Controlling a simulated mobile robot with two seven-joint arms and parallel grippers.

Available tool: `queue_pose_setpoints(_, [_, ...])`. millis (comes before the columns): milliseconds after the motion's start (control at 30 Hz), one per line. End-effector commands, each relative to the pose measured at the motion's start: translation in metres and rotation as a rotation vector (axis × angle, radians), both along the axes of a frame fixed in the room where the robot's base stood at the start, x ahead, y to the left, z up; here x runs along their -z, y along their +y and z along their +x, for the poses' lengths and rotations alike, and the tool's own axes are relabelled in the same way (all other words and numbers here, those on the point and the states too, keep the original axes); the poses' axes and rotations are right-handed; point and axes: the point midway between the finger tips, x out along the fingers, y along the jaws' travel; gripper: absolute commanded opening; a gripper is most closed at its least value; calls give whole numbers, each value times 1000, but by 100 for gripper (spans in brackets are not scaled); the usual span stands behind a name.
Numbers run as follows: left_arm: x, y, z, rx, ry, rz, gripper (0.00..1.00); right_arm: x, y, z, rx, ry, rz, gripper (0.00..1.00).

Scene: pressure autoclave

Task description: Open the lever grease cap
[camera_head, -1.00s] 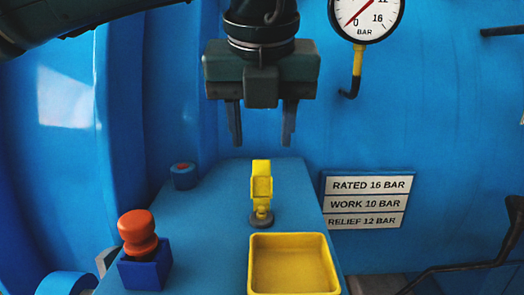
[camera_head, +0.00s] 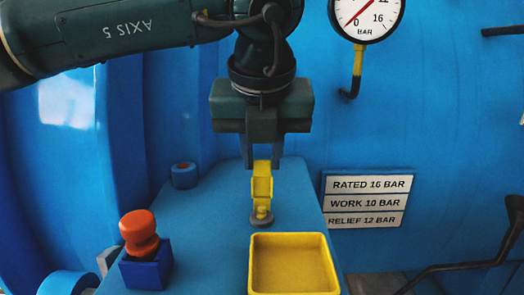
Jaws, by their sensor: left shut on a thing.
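The lever grease cap shows as a yellow upright lever (camera_head: 262,187) on a small round grey base (camera_head: 261,219), on the blue top surface behind the yellow tray. My left gripper (camera_head: 262,163) comes down from above, pointing downward. Its two fingers are closed in on the top of the yellow lever, one on each side. The lever stands upright and its lower part is uncovered; its top end is partly hidden between the fingers. My right gripper is not in view.
A yellow tray (camera_head: 293,236) stands in front of the lever. An orange knob on a blue block (camera_head: 146,275) is at front left. A small blue button housing (camera_head: 185,176) stands behind left. A gauge (camera_head: 366,15) and rating plates (camera_head: 367,204) are behind right.

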Motion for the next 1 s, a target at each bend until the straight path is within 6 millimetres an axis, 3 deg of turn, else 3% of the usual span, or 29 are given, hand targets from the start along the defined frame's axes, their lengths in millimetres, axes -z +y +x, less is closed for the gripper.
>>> queue_pose_setpoints(200, [0, 0, 0, 0, 0, 0, 1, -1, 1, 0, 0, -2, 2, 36])
queue_pose_setpoints(567, [-2, 0, 5, -1, 77, -2, 0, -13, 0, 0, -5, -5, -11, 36])
queue_pose_setpoints(800, [-1, 0, 16, -2, 244, -1, 0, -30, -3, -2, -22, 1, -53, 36])
queue_pose_setpoints(1000, [3, 0, 25, -2, 396, 0, 0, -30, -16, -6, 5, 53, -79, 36])
